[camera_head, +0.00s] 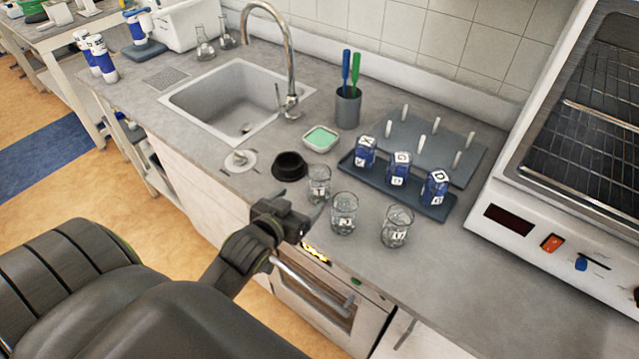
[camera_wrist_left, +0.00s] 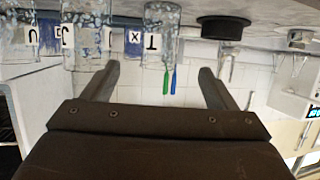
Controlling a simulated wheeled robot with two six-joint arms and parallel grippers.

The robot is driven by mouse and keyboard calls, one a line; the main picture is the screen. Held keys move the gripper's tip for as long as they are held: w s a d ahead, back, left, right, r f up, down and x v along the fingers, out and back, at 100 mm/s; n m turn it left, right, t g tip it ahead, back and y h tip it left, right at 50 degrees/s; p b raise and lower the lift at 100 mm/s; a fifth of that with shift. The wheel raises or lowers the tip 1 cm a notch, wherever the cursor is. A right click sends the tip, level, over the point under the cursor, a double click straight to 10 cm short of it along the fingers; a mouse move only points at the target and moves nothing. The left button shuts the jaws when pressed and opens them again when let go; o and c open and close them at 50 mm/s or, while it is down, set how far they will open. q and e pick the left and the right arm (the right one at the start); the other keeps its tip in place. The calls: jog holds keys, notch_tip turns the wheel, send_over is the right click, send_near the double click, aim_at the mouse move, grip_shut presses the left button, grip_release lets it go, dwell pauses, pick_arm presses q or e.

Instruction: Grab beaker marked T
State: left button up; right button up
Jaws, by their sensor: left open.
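The glass beaker marked T (camera_head: 318,186) stands upright on the grey counter, the leftmost of three labelled beakers. My left gripper (camera_head: 312,214) is just in front of it, open and empty. The wrist view is upside down; there the T beaker (camera_wrist_left: 160,32) lies ahead, between the lines of the two spread fingers of my gripper (camera_wrist_left: 159,69). The fingers do not appear to touch it. A second beaker (camera_head: 344,214) stands close to its right and also shows in the wrist view (camera_wrist_left: 87,38). My right gripper is not in view.
A third beaker (camera_head: 397,227) stands further right. Behind are a dark tray (camera_head: 430,209) with blue lettered bottles and a peg board (camera_head: 390,130). A black bowl (camera_head: 289,166), green-filled dish (camera_head: 321,138) and sink (camera_head: 238,100) lie left. An oven (camera_head: 560,235) bounds the right.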

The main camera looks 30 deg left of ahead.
aim_at(314, 188)
pick_arm(q)
jog(key=p+x, duration=0.1)
jog(key=x, duration=0.4)
jog(key=shift+w, duration=0.15)
jog(key=shift+w+f, duration=0.2)
jog(key=shift+w, duration=0.25)
jog(key=shift+w+p, duration=0.3)
jog(key=shift+w, duration=0.05)
jog(key=p+x, duration=0.1)
jog(key=x, duration=0.2)
jog(key=shift+w+f, duration=0.15)
jog(key=shift+w, duration=0.2)
jog(key=shift+w+f, duration=0.25)
jog(key=shift+w, duration=0.1)
jog(key=shift+c, duration=0.2)
jog(key=c, duration=1)
jog(key=shift+r, duration=0.1)
jog(key=shift+c, duration=0.2)
